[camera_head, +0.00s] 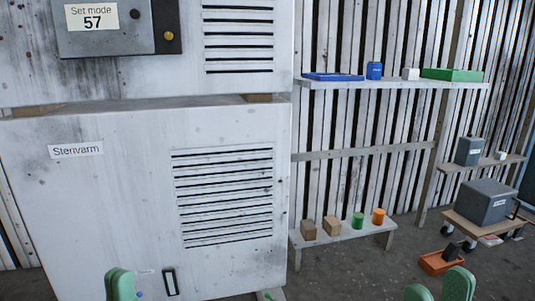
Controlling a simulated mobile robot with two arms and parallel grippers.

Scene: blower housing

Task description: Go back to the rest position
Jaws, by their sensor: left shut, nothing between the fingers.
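The white blower housing (120,210) fills the left half of the head view, with a "Stenvarm" label and a louvred vent on its lower panel. My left gripper (120,285) shows only its green fingertips at the bottom edge, in front of the lower panel. The fingertips are together, with nothing seen between them. My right gripper (439,286) shows at the bottom right as two green fingertips with a gap between them. It looks open and empty. Both arms are out of view below.
A wall shelf (395,84) holds blue, white and green items. A low bench (345,236) carries small blocks and cylinders. A grey box (486,201) rests on a low wheeled stand at right. An orange tray (438,264) lies on the floor. Floor between bench and tray is clear.

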